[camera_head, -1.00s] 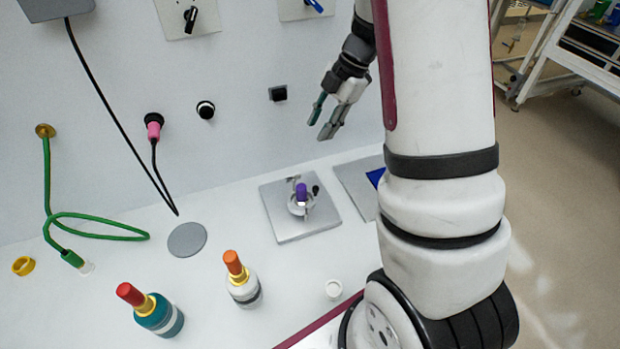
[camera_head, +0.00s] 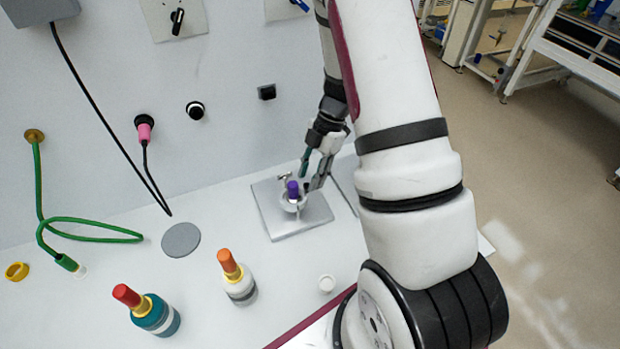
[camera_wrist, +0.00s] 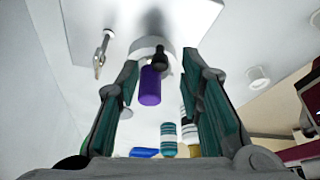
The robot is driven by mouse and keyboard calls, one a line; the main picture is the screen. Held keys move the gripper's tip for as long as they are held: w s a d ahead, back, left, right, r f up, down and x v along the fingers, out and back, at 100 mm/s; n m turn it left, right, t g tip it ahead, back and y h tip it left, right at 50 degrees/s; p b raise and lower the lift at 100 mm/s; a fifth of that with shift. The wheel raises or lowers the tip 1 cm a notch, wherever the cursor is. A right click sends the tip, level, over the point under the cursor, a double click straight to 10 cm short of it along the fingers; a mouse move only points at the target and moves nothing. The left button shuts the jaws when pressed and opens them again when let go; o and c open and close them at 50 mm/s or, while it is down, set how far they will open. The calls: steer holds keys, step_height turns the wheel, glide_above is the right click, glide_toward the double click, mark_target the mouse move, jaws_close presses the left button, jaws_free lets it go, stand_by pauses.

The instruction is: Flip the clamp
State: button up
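The clamp's purple handle (camera_head: 292,189) stands up from a round pale mount on a square grey plate (camera_head: 285,227). In the wrist view the purple handle (camera_wrist: 150,88) shows between my two teal-padded fingers, with a black part of the clamp just above it in the picture. My gripper (camera_head: 310,179) is low over the plate, right beside the handle. In the wrist view my gripper (camera_wrist: 160,62) is open, with a finger on either side of the handle and gaps visible. Whether the handle lies fully at fingertip depth is hard to tell.
An orange-topped bottle (camera_head: 239,281) and a red-topped teal bottle (camera_head: 155,314) stand in front. A grey disc (camera_head: 181,240) and a green hose (camera_head: 90,232) lie left. The panel wall rises behind.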

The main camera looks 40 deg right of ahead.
steer(key=shift+x, duration=0.8)
steer(key=shift+c, duration=0.3)
jaws_close()
steer(key=shift+w, duration=0.1)
steer(key=shift+w+a+n+g, duration=0.2)
steer(key=shift+w+n+g, duration=0.1)
steer(key=shift+n, duration=0.5)
steer(key=shift+o, duration=0.3)
jaws_free()
